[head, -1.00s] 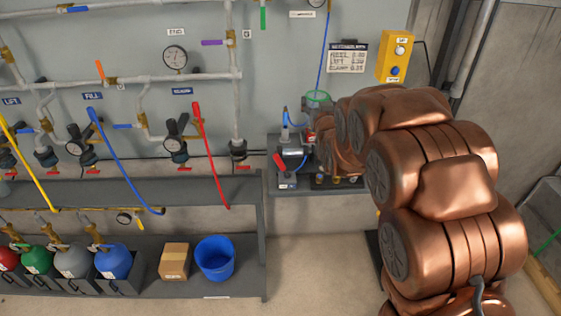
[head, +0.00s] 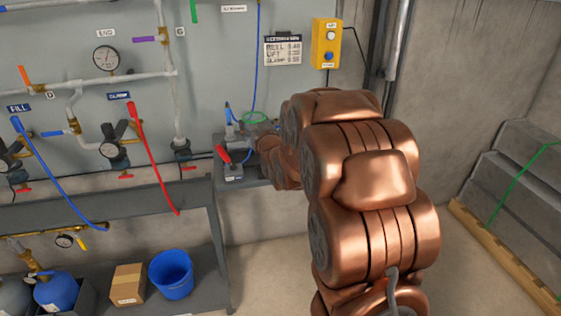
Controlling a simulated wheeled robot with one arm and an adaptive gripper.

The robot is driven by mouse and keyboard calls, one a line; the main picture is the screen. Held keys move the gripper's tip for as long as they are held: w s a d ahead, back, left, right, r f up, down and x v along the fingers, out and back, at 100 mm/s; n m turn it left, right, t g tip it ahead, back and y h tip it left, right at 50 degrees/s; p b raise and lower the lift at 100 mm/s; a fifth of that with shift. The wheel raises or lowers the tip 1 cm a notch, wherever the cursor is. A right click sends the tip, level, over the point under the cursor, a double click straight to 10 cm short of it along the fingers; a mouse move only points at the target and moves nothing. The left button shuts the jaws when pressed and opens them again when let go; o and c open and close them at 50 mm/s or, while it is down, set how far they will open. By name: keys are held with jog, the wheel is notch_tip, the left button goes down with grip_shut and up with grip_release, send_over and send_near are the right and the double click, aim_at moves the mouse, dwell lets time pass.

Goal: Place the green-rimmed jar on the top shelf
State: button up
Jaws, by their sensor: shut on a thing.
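The green-rimmed jar (head: 256,118) shows in the head view as a green ring with a clear body, just left of my copper arm. My gripper (head: 263,131) is at the jar and shut on it; the fingers are small and mostly hidden by the jar and my arm. The jar appears above the small wall ledge with the pump; whether it touches anything there I cannot tell. A grey rack on the left has an upper shelf (head: 125,199) and a lower shelf holding things.
A pump with a red handle (head: 231,163) stands beside the jar. A blue bucket (head: 171,275) and a cardboard box (head: 127,284) are below.

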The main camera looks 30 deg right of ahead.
jog(key=s+d+f+m+h+b, duration=0.2)
jog(key=s+d+f+b, duration=0.6)
jog(key=d, duration=0.3)
jog(key=shift+w+d+f+p, duration=0.35)
jog(key=shift+d+f+p, duration=0.4)
jog(key=shift+d+p, duration=1.85)
jog(key=shift+w+d+f+p, duration=0.3)
jog(key=shift+d+f+p, duration=0.45)
jog(key=shift+d+p, duration=1.9)
jog(key=shift+w+d+f+p, duration=0.35)
jog(key=shift+d+f+p, duration=0.4)
jog(key=shift+d+p, duration=1.85)
jog(key=shift+a, duration=0.15)
jog(key=shift+f, duration=0.2)
jog(key=o, duration=1.2)
jog(key=shift+o, duration=0.2)
jog(key=shift+r, duration=0.1)
